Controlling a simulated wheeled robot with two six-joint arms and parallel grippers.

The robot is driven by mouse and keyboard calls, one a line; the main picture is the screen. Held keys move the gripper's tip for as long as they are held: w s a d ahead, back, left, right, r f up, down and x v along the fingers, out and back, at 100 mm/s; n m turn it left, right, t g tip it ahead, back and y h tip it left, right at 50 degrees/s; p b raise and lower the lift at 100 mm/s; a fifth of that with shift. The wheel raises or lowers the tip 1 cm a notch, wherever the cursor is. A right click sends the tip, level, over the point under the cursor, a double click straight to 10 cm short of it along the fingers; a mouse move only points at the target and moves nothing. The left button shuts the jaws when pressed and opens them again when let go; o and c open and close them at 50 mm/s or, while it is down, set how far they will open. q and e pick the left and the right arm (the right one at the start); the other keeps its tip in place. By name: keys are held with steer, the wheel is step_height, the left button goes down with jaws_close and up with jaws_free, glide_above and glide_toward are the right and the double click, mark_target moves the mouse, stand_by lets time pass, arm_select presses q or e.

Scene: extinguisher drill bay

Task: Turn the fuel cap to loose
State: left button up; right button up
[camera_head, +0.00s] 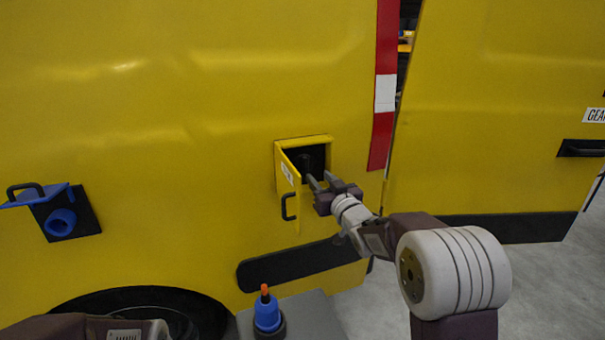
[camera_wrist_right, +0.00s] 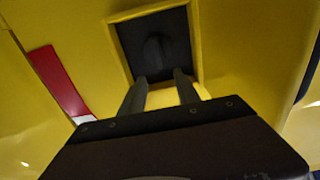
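The dark fuel cap (camera_wrist_right: 155,54) sits inside a square recess (camera_wrist_right: 185,28) in the yellow vehicle side, seen in the right wrist view. In the head view the cap (camera_head: 305,160) shows dimly in the recess. The recess's yellow flap (camera_head: 289,188) with a black handle is swung open to the left. My right gripper (camera_head: 318,182) is open in front of the recess. Its fingers (camera_wrist_right: 160,78) stand apart just short of the cap, with nothing between them. My left gripper is not seen; only part of my left arm shows at the bottom left.
A blue fitting (camera_head: 60,221) on a black plate with a raised blue lid is at the left. A blue bottle-like thing with an orange tip (camera_head: 267,311) stands on a grey surface below. A yellow door (camera_head: 490,110) stands at the right.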

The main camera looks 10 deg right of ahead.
mark_target(307, 164)
steer(key=w, duration=0.3)
steer(key=w+a+p, duration=0.1)
steer(key=w, duration=0.5)
steer(key=shift+w+a+f, duration=0.2)
steer(key=shift+a, duration=0.15)
steer(key=shift+c, duration=0.4)
jaws_close()
